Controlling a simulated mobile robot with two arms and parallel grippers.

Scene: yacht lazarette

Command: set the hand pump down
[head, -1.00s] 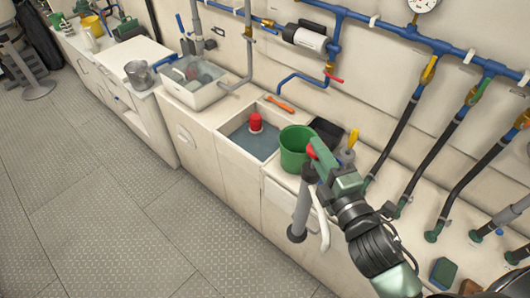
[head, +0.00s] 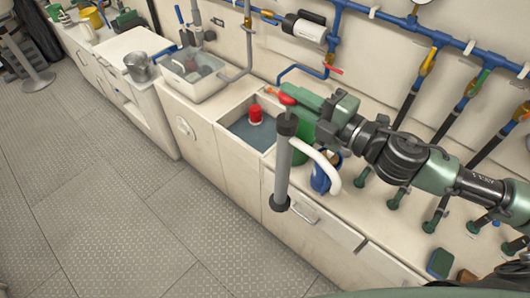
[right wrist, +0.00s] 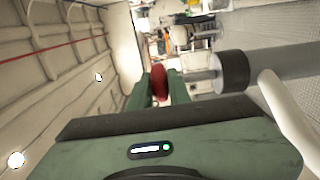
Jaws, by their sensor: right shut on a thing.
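The hand pump (head: 282,180) is a grey tube with black end collars, a red handle on top and a white curved spout. It hangs nearly upright in front of the counter in the head view. My right gripper (head: 286,95) is shut on its red handle. In the right wrist view the red handle (right wrist: 158,82) sits between the green fingers, with the grey tube (right wrist: 285,65) running off to the right. The pump's lower end shows against the cabinet fronts; I cannot tell its height above any surface. My left gripper is not in view.
A sink (head: 237,127) with a red-topped item (head: 255,113) lies left of the pump. A green bucket (head: 303,135), partly hidden, and a blue jug (head: 320,179) stand behind it. A white basin (head: 190,88) and metal pot (head: 137,69) are farther left.

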